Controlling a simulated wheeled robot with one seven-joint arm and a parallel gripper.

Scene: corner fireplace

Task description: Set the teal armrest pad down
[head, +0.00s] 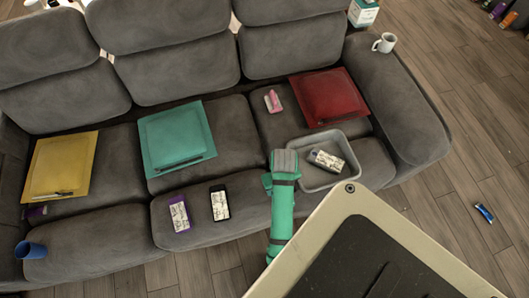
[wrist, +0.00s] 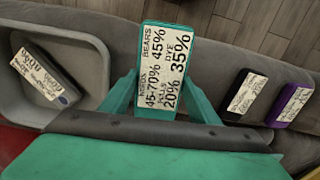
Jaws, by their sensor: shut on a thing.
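The teal armrest pad (wrist: 150,24) is a small flat block with a white printed label on its face. My gripper (wrist: 160,88) is shut on it, with one teal finger on each side. The pad's teal edge shows around the label, and its near end is hidden by the gripper body. In the head view my gripper (head: 284,165) is over the grey sofa (head: 245,122), just left of the grey tray (head: 313,186). The pad cannot be made out clearly there. Whether it touches the seat cannot be told.
A dark labelled block (head: 327,160) lies in the tray. A black labelled block (head: 220,203) and a purple one (head: 180,214) lie to the left on the seat front. Red (head: 328,96), teal (head: 172,138) and yellow (head: 60,165) square pads lie behind. A pink item (head: 273,101) is near.

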